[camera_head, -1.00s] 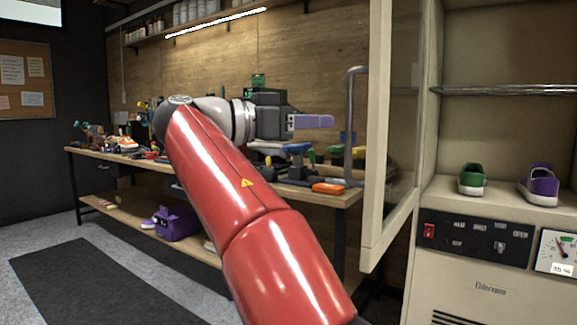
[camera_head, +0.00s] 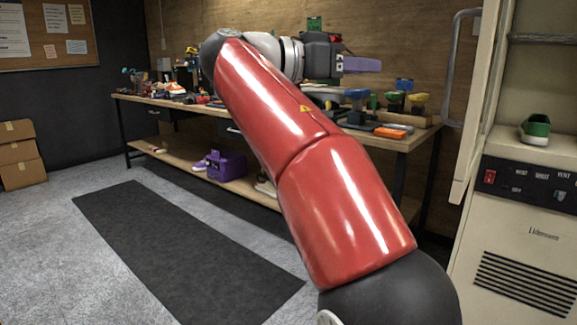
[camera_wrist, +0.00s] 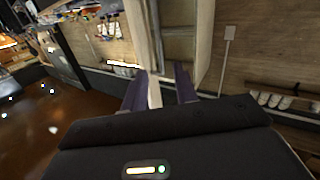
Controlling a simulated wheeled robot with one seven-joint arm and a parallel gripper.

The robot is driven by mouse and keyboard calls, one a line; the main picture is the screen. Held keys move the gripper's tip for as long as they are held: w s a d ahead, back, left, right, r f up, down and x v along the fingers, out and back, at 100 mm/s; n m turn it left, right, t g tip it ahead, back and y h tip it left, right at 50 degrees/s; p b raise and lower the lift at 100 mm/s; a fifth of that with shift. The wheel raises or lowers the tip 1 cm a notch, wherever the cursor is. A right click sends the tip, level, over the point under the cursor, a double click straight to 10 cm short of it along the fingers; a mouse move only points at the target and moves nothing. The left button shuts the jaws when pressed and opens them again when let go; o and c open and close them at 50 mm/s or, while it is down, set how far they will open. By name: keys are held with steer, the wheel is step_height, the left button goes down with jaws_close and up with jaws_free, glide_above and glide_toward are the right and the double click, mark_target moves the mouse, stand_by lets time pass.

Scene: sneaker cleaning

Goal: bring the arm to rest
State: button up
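My red arm reaches up and across the head view. My gripper (camera_head: 362,65) is at its far end, in front of the plank wall above the workbench. Its purple fingers also show in the wrist view (camera_wrist: 160,84), standing apart with nothing held between them. The pale upright behind the gap looks like part of the cabinet in the background.
The workbench (camera_head: 405,143) is crowded with tools and brushes. At right stands a cream cabinet (camera_head: 545,235) with its door (camera_head: 480,120) open and a green shoe (camera_head: 535,129) inside. Boxes (camera_head: 20,155) stand at far left. The floor around the dark mat (camera_head: 175,240) is clear.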

steer(key=s+d+f+n+y, duration=0.3)
steer(key=d+f+n+y, duration=0.15)
steer(key=f, duration=0.35)
steer(key=s+d+f+n+y, duration=0.25)
steer(key=d+f+n, duration=0.25)
steer(key=f, duration=0.3)
steer(key=s+a+f+n+y, duration=0.2)
steer(key=s+f+y, duration=0.2)
steer(key=s+f, duration=0.5)
steer(key=s+a+f+n+y, duration=0.1)
steer(key=s+a+f+y, duration=0.2)
steer(key=f, duration=1.3)
steer(key=s+y, duration=0.2)
steer(key=s, duration=0.3)
steer(key=shift+s+n, duration=0.35)
steer(key=shift+s, duration=0.05)
